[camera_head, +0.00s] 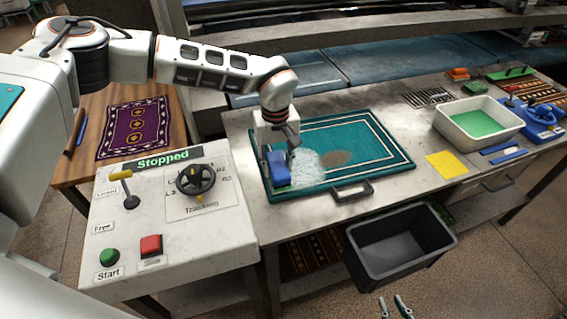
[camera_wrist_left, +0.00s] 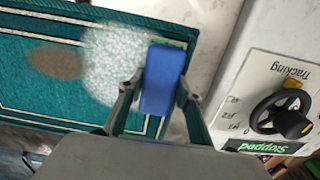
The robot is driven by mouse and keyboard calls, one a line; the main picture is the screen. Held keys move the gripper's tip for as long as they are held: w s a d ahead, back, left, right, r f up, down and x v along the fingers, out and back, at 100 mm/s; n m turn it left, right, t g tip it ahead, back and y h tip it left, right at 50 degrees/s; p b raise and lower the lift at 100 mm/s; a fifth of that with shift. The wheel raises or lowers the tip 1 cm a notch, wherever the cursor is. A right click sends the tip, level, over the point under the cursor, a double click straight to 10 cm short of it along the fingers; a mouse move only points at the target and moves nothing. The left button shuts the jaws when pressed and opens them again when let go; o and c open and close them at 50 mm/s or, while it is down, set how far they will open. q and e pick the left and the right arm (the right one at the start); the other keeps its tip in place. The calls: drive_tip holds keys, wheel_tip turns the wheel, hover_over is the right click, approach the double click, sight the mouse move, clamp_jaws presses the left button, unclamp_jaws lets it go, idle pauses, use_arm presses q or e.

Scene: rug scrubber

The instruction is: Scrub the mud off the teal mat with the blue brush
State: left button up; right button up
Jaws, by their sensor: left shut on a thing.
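The teal mat (camera_head: 375,143) lies on the grey worktable, with pale inner border lines. A brown mud patch (camera_head: 337,158) is near its middle, with white foam (camera_head: 305,163) beside it on the left. Both also show in the left wrist view, as the mud (camera_wrist_left: 55,62) and the foam (camera_wrist_left: 112,65). My left gripper (camera_head: 280,150) is shut on the blue brush (camera_head: 277,170), at the mat's left end beside the foam. The brush (camera_wrist_left: 163,80) sits between the fingers and hides what is under it. My right gripper (camera_head: 394,308) shows only its fingertips at the bottom edge, apart and empty.
A control panel (camera_head: 225,238) reading "Stopped" stands left of the mat, with a black wheel (camera_head: 195,179). A black handle (camera_head: 352,191) is at the mat's front edge. A grey bin (camera_head: 400,245) stands below. A white tub (camera_head: 478,123) and a yellow cloth (camera_head: 446,165) are right.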

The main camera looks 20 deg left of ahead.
use_arm(q)
drive_tip(key=shift+w+d+f+b, duration=0.1)
drive_tip(key=shift+w+d, duration=0.55)
drive_tip(key=shift+d, duration=0.5)
drive_tip(key=shift+w+d+r+b, duration=0.1)
drive_tip(key=shift+w+d, duration=0.6)
drive_tip(key=shift+d, duration=0.4)
drive_tip(key=shift+w+d+f+b, duration=0.1)
drive_tip(key=shift+w+d, duration=0.55)
drive_tip(key=shift+d, duration=0.5)
drive_tip(key=shift+w+r, duration=0.1)
drive_tip(key=shift+r, duration=0.65)
drive_tip(key=shift+r+p, duration=0.3)
drive_tip(key=shift+r, duration=1.3)
